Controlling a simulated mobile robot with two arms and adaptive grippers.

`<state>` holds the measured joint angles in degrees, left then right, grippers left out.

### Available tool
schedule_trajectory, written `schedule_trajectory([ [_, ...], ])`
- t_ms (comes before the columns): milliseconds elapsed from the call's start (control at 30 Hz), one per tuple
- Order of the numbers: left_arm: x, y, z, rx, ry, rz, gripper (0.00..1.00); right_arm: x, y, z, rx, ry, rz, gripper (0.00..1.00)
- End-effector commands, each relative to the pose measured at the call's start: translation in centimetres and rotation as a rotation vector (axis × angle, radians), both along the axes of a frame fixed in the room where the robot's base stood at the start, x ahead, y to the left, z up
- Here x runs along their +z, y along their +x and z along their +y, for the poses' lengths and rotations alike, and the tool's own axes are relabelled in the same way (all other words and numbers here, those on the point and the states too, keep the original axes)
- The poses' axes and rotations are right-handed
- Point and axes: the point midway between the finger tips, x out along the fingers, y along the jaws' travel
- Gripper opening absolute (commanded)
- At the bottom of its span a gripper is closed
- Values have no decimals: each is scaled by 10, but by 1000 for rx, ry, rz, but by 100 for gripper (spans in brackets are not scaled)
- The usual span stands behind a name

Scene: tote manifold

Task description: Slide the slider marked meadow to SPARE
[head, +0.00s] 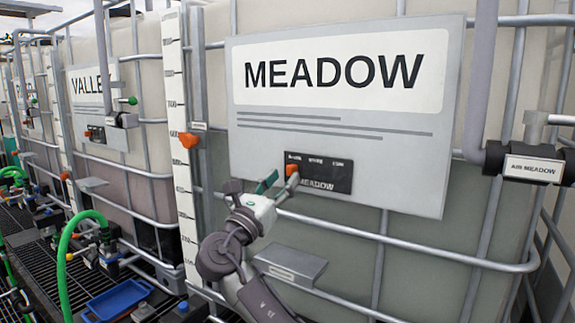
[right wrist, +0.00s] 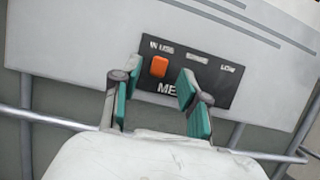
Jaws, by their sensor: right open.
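The slider marked meadow is an orange knob (head: 292,170) on a black plate (head: 335,175) low on the big MEADOW sign (head: 340,90). In the right wrist view the orange knob (right wrist: 159,67) sits at the left end of the black plate (right wrist: 205,70), under the label IN USE. A middle label, blurred, and LOW stand to its right. My right gripper (head: 269,184) is open in front of the plate. In the right wrist view its two green-padded fingers (right wrist: 158,92) stand on either side of the knob, apart from it. My left gripper is not in view.
Metal cage bars (head: 400,250) run across the tank below the sign. A grey pipe with an AIR MEADOW box (head: 533,168) is at the right. An orange marker (head: 188,140) is on the white scale. Green hoses (head: 66,240) and a blue tray (head: 118,299) are at lower left.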

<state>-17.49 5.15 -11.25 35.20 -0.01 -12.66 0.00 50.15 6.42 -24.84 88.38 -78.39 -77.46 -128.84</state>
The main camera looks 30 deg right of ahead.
Motion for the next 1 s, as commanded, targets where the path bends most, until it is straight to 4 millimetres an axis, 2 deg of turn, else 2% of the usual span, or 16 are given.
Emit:
schedule_trajectory([
  [33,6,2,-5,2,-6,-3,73,7,4,-6,-2,-2,0,44],
  [200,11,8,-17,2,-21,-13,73,11,11,-19,0,0,0,44],
  [567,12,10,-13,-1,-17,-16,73,11,14,-23,1,0,0,44],
  [833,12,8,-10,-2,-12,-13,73,11,13,-22,1,0,0,0],
  [1000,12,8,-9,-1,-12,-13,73,11,13,-22,1,0,0,0],
])
